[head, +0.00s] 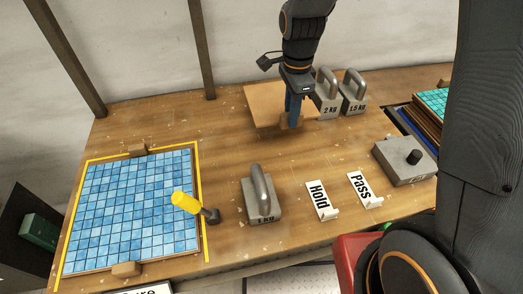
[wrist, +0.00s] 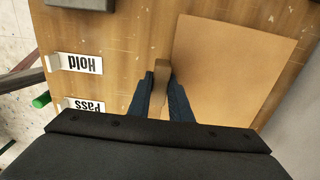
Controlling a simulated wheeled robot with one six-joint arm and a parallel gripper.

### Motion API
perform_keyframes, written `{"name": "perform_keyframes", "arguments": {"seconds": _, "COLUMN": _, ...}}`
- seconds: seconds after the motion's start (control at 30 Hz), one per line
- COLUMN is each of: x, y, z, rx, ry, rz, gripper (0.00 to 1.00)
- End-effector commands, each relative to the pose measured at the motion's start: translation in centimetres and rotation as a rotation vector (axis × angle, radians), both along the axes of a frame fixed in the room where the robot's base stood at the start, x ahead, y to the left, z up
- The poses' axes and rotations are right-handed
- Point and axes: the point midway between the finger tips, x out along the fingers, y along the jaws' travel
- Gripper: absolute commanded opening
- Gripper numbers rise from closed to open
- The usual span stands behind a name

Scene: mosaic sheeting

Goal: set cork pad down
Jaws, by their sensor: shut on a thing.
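The cork pad (head: 264,101) is a flat, plain tan sheet at the back middle of the workbench. It fills much of the right side of the wrist view (wrist: 235,60). A small brown block (wrist: 161,72) is at its near edge and looks like its grip tab. My gripper (head: 291,120) points down at that edge, its blue fingers (wrist: 163,95) shut on the block. I cannot tell whether the pad touches the bench or hangs just above it. Part of the pad is hidden behind my gripper.
The wooden bench (head: 225,130) holds a blue mosaic sheet (head: 130,215) inside yellow lines, with a yellow-handled hammer (head: 186,203) by it. Grey weights (head: 354,95) stand right of the pad, and a 1 kg weight (head: 262,205) nearer. Hold (head: 319,199) and Pass (head: 364,188) signs stand in front. Bench left of the pad is clear.

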Motion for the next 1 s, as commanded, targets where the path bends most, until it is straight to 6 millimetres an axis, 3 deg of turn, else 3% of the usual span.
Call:
{"name": "perform_keyframes", "arguments": {"seconds": 0.2, "x": -0.2, "y": -0.1, "z": -3.5, "rx": -0.001, "ry": 0.004, "rz": -0.001, "gripper": 0.0}}
{"name": "perform_keyframes", "arguments": {"seconds": 0.7, "x": -0.1, "y": -0.1, "z": -8.6, "rx": -0.001, "ry": 0.003, "rz": -0.002, "gripper": 0.0}}
{"name": "perform_keyframes", "arguments": {"seconds": 1.0, "x": 0.0, "y": -0.1, "z": -9.2, "rx": 0.0, "ry": 0.001, "rz": -0.002, "gripper": 0.0}}
